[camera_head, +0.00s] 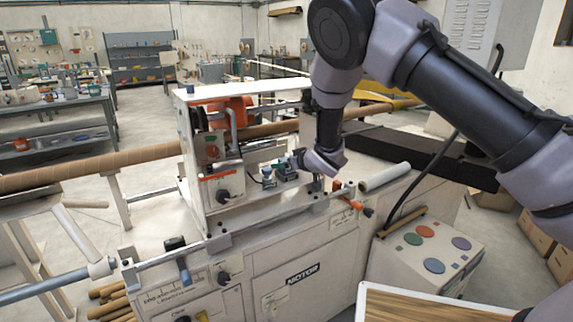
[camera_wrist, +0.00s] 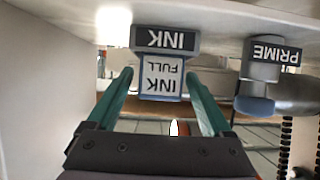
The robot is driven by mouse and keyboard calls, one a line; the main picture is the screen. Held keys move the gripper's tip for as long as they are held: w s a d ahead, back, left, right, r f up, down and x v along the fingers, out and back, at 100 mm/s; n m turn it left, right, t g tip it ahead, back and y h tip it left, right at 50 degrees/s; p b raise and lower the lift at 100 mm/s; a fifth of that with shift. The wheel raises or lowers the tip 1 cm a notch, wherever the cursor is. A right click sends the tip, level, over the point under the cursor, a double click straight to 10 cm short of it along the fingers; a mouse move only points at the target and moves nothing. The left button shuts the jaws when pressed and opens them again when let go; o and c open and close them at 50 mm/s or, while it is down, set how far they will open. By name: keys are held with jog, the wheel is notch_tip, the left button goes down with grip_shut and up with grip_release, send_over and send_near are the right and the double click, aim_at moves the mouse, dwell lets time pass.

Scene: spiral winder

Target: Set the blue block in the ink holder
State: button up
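A block with a blue-grey border and a white face marked "INK FULL" (camera_wrist: 161,77) shows upside down in the wrist view. It adjoins a dark grey holder marked "INK" (camera_wrist: 165,40) and looks lined up with it; how deeply it is seated I cannot tell. My gripper (camera_wrist: 160,78) has its two green fingers on either side of the block, with a narrow gap showing at each side. In the head view my gripper (camera_head: 284,171) is inside the winder's frame, and the block cannot be told apart there.
A grey part marked "PRIME" (camera_wrist: 262,62) with a blue-grey knob stands close beside my finger on the right in the wrist view. The winder's white frame (camera_head: 196,150) encloses the area. An orange-handled part (camera_head: 345,187) sits on the machine's front edge.

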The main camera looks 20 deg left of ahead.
jog(key=v, duration=1.2)
jog(key=w+d+r+m+t+h, duration=0.25)
jog(key=w+d+r+m, duration=0.3)
jog(key=d+r, duration=0.6)
jog(key=s+d+r+m+g+h, duration=0.15)
jog(key=d+r, duration=0.25)
jog(key=d, duration=0.4)
jog(key=d+r+m+h, duration=0.2)
jog(key=d+r, duration=0.1)
jog(key=d, duration=0.5)
jog(key=s+d+r+m+g+h, duration=0.1)
jog(key=s+d+r+m, duration=0.2)
jog(key=s+d+r, duration=0.5)
jog(key=s+d+m, duration=0.1)
jog(key=s+d, duration=0.3)
jog(key=s, duration=0.4)
jog(key=s+d+m+g, duration=0.1)
jog(key=s+d, duration=0.2)
jog(key=s, duration=0.5)
jog(key=shift+s+d+r+h, duration=0.2)
jog(key=shift+d+r+h, duration=0.1)
jog(key=shift+d+r, duration=0.15)
